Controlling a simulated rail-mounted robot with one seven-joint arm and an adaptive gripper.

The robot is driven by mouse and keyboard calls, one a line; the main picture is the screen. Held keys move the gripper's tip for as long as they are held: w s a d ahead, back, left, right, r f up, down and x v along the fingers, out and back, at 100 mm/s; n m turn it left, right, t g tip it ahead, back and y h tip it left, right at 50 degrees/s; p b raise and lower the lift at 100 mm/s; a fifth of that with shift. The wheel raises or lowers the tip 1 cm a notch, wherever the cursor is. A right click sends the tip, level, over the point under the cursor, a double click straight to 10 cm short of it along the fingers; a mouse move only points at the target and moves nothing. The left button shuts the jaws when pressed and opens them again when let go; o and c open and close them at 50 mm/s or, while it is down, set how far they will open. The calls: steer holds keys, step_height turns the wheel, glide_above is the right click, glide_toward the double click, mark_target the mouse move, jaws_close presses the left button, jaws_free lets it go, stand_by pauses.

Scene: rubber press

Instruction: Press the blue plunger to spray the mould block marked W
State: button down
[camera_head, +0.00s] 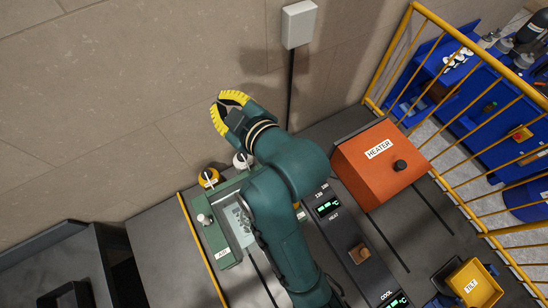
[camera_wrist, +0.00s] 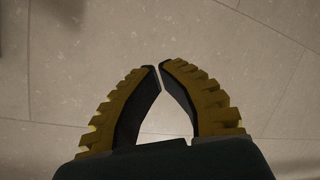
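My gripper (camera_head: 219,104) is raised in front of the wall, above and behind the bench, apart from the fixtures. Its yellow, ribbed fingers also show in the wrist view (camera_wrist: 160,65), curved together with their tips almost meeting and nothing between them. No blue plunger shows; my arm covers part of that station. A pale tray (camera_head: 240,222) there is partly hidden by my arm. No block marked W can be made out.
An orange heater box (camera_head: 378,165) with a black knob stands right of my arm. A dark panel with green displays (camera_head: 327,207) lies between. A yellow tilting bin (camera_head: 474,284) is at lower right. A yellow railing (camera_head: 440,180) bounds the right side. The wall is close behind my gripper.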

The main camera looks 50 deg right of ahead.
steer(key=s+d+f+n+g+b, duration=0.1)
steer(key=s+d+f+g+b, duration=0.1)
steer(key=f, duration=1.1)
steer(key=s+d+f+n+g+y+b, duration=0.1)
steer(key=d+f, duration=0.5)
steer(key=f, duration=0.7)
steer(key=s+n+g+b, duration=0.1)
steer(key=s+g+b, duration=0.1)
steer(key=s+b, duration=0.1)
steer(key=shift+s+f, duration=0.1)
steer(key=shift+f, duration=0.1)
step_height(320, 180, down, 8)
steer(key=b, duration=0.7)
steer(key=shift+f, duration=0.3)
steer(key=shift+f+b, duration=0.3)
steer(key=shift+f, duration=0.1)
